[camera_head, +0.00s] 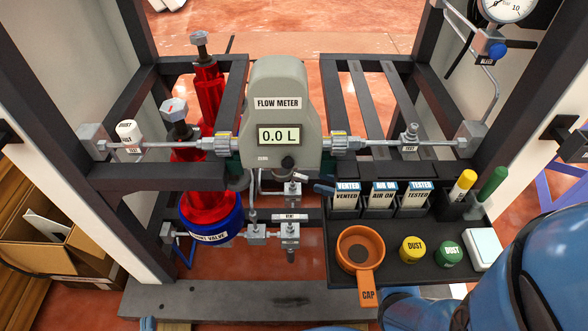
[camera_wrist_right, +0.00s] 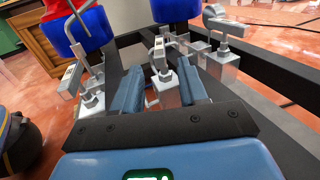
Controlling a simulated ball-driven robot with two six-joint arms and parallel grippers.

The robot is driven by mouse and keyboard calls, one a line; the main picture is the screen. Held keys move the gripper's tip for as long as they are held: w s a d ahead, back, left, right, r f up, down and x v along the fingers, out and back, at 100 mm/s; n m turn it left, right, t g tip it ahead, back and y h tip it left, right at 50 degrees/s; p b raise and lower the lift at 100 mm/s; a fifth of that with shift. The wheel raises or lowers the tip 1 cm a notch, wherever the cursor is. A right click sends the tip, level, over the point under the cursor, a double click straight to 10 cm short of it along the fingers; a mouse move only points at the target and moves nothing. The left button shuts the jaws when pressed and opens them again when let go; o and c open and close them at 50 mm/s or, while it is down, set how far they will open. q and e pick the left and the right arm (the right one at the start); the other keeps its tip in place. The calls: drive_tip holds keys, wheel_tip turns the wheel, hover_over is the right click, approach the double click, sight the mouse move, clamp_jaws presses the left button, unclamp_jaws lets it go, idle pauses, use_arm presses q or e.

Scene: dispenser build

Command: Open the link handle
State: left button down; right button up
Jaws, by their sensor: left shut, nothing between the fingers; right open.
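In the head view, small metal valve fittings sit under the flow meter (camera_head: 280,120): an upper one (camera_head: 291,189) and a lower one (camera_head: 290,233). In the right wrist view, my right gripper (camera_wrist_right: 158,74) is open. Its two blue fingers point at a metal valve fitting (camera_wrist_right: 167,92) with a bent lever, which shows between them. Contact is not visible. Another metal valve (camera_wrist_right: 92,98) stands left of the fingers. My left gripper does not show clearly in either view.
A red cylinder with a blue collar (camera_head: 212,222) stands left of the valves. Dark frame bars (camera_head: 160,178) surround the fittings. A grey beam (camera_head: 240,302) crosses the front.

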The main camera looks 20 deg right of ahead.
sight(298, 175)
drive_tip(key=b+x, duration=0.3)
drive_tip(key=x, duration=0.5)
drive_tip(key=shift+w+a, duration=0.1)
drive_tip(key=shift+a, duration=0.15)
use_arm(q)
drive_tip(key=shift+w+f+t+b, duration=0.2)
drive_tip(key=shift+f+t+b, duration=0.1)
drive_tip(key=shift+f, duration=0.65)
use_arm(e)
drive_tip(key=shift+x, duration=0.8)
clamp_jaws()
use_arm(q)
drive_tip(key=shift+f, duration=0.15)
